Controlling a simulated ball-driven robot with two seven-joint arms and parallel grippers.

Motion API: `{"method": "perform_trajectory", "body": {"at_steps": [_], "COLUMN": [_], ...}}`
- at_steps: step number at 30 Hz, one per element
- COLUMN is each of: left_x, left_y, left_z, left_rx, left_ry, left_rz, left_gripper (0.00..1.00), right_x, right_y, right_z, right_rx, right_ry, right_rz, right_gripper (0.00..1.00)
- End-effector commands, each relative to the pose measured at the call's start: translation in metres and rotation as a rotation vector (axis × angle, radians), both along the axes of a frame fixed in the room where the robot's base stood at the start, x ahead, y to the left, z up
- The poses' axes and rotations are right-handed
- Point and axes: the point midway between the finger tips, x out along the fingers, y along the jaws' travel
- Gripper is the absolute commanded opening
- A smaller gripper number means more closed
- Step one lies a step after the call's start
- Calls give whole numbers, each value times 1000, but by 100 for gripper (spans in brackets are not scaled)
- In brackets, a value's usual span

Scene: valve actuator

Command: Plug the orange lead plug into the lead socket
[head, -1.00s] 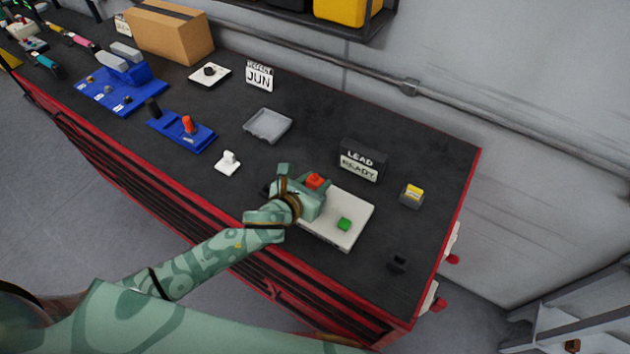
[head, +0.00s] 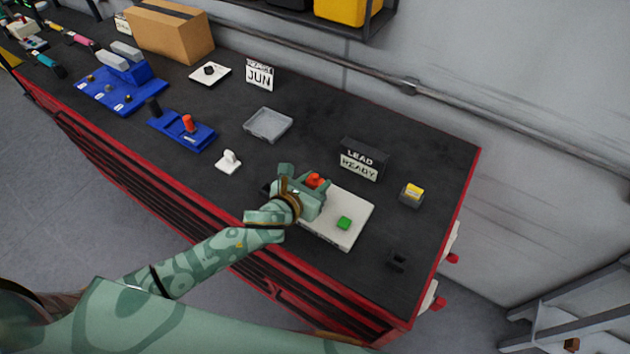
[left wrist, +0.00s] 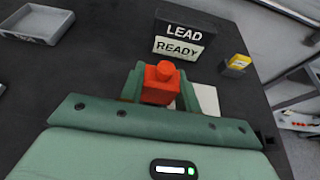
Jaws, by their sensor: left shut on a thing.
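The orange plug (head: 316,181), a block with a round knob on top, is between the fingers of my left gripper (head: 305,191). In the left wrist view the orange plug (left wrist: 160,82) shows between the two green fingers (left wrist: 158,88), which are shut on it. It is over the left part of a white plate (head: 335,225) that has a green block on it. My gripper hides the plug's lower end, so I cannot tell whether it is seated. I cannot make out the lead socket. My right gripper is not in view.
A black "LEAD READY" sign (head: 362,160) stands just behind the plate. A yellow-topped block (head: 411,195) is to its right and a small black holder (head: 397,261) nearer the front. A grey tray (head: 268,125) and a blue rack (head: 181,130) are to the left.

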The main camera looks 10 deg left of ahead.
Motion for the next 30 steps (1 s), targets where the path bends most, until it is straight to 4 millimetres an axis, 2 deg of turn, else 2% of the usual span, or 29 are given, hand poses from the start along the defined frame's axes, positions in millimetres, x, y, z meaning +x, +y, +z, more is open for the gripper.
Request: {"method": "perform_trajectory", "body": {"at_steps": [30], "left_x": [0], "left_y": [0], "left_z": [-26], "left_rx": [0], "left_ry": [0], "left_rz": [-1], "left_gripper": [9], "right_x": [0], "right_y": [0], "right_z": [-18], "right_rx": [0], "right_ry": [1], "right_rz": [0], "right_gripper": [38]}}
